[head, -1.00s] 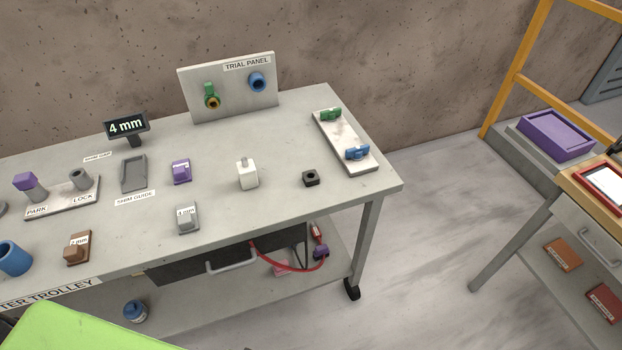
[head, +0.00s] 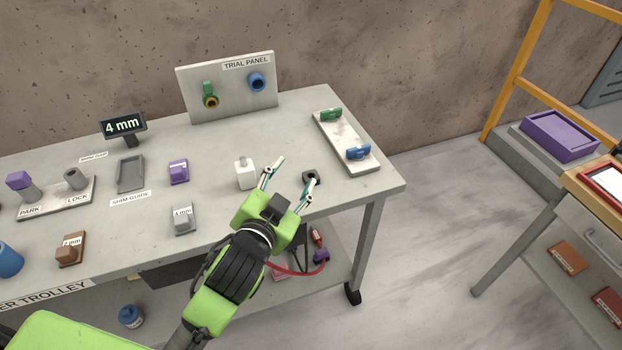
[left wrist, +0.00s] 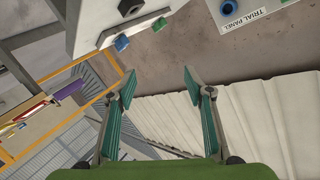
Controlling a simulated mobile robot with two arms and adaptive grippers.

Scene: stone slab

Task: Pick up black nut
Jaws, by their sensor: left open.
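The black nut (head: 311,176) sits on the grey trolley top (head: 340,198) near its front right part. My left gripper (head: 293,168) is open and empty. In the head view its right finger overlaps the lower part of the nut. In the left wrist view its fingers (left wrist: 159,78) are spread with nothing between them. I cannot tell its height above the top. My right gripper is not in view.
A white block (head: 245,174) stands left of my left gripper. A plate with green and blue pieces (head: 365,164) lies to the nut's right. The trial panel (head: 225,100) stands at the back. The strip between nut and panel is clear.

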